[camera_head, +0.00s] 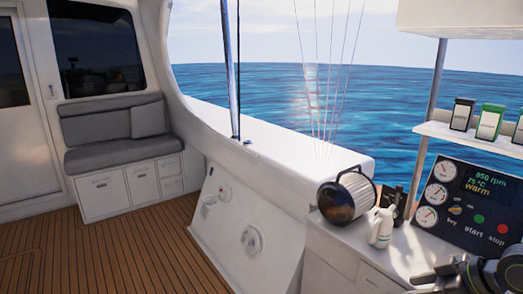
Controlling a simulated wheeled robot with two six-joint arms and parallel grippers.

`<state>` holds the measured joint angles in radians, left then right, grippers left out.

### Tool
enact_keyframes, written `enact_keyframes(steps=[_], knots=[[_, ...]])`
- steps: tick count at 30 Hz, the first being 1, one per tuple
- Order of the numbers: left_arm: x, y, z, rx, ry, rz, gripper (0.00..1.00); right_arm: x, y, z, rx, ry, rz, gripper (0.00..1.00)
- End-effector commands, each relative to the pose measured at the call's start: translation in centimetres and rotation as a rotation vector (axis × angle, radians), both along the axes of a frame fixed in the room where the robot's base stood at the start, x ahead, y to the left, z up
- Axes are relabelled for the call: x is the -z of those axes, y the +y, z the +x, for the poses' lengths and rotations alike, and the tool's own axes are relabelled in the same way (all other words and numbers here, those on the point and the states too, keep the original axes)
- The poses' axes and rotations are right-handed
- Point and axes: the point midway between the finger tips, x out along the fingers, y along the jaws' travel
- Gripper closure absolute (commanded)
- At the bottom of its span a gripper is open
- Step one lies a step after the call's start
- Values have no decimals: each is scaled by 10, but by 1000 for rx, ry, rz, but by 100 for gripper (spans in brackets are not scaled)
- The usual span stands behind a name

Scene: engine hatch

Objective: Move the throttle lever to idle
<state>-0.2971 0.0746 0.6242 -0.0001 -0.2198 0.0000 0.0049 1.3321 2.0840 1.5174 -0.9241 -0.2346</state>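I cannot make out the throttle lever for certain. A small black upright object (391,198) stands on the white counter beside the instrument panel, partly hidden behind a white bottle; I cannot tell whether it is the lever. The instrument panel (470,207) shows 850 rpm, 75 °C and "warm", with round gauges, a key, a green start button and a red stop button. Dark parts of my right arm (484,276) come in at the bottom right, in front of the panel's lower edge. Its fingertips cannot be made out. My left gripper is not in view.
A shelf (470,137) with several small boxes is above the panel. A grey bench (120,135) is at left. The wooden deck (120,255) is clear.

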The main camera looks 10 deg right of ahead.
Motion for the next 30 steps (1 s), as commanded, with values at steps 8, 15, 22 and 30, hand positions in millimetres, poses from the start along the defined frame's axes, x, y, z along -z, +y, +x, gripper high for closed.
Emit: enact_keyframes(steps=[8, 15, 22, 30], knots=[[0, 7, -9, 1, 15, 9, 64, 37, -42, 27, 168, -34, 33, 61], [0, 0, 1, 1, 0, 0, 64, 97, -93, 41, 363, -49, 43, 61], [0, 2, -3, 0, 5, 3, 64, 216, -154, 21, 630, -4, 10, 61], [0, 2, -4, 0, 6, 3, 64, 396, -168, -80, 858, 157, -112, 61]])
